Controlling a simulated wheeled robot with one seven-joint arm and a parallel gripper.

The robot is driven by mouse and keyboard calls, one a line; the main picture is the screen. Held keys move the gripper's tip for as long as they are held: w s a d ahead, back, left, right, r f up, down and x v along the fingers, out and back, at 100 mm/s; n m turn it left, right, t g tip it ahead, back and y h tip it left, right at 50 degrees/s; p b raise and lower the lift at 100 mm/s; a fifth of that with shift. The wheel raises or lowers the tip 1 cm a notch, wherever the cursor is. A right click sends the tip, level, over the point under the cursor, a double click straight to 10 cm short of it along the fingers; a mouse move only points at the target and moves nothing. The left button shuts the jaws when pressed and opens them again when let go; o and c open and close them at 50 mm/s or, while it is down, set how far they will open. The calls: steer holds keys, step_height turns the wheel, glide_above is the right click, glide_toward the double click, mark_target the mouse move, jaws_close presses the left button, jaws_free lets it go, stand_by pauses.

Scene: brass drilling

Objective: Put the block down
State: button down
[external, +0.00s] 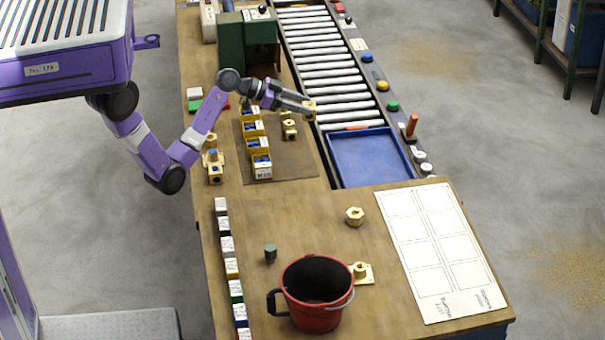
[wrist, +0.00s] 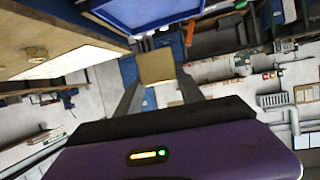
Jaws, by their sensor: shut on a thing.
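My gripper (external: 308,105) reaches out over the near end of the roller conveyor, at the right edge of the brown mat. It is shut on a small brass block (external: 309,112). In the wrist view the block (wrist: 157,67) sits between the two fingertips, a square tan face showing. The block appears raised above the table, with the blue tray (external: 370,157) below and to its right. Part of that tray also shows at the top of the wrist view (wrist: 150,14).
Yellow bins (external: 257,143) and brass parts (external: 289,129) stand on the mat (external: 297,165) left of the block. A red bucket (external: 315,305), a brass nut (external: 354,216) and a white gridded sheet (external: 435,250) are on the near table. A green machine (external: 247,42) stands behind.

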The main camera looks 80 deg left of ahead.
steer(key=s+d+r+m+g+h, duration=0.1)
steer(key=d+r+m+h, duration=0.1)
steer(key=d, duration=0.8)
steer(key=s+d+r+m+h, duration=0.2)
steer(key=d, duration=0.8)
steer(key=s+d+r+m+g+h+p, duration=0.1)
steer(key=s+d+r+m+g+h, duration=0.25)
steer(key=s+d, duration=0.8)
steer(key=shift+t, duration=0.35)
steer(key=shift+w+d+f+b, duration=0.1)
steer(key=shift+w+d+f, duration=0.15)
steer(key=shift+f, duration=3)
steer(key=shift+w+d+f+b, duration=0.15)
steer(key=shift+w+d+f, duration=0.1)
steer(key=shift+f, duration=2.95)
steer(key=shift+w+d+f+b, duration=0.1)
steer(key=shift+w+d+f, duration=0.15)
steer(key=shift+f, duration=3)
steer(key=shift+f, duration=0.1)
steer(key=c, duration=0.7)
jaws_free()
steer(key=shift+f, duration=0.1)
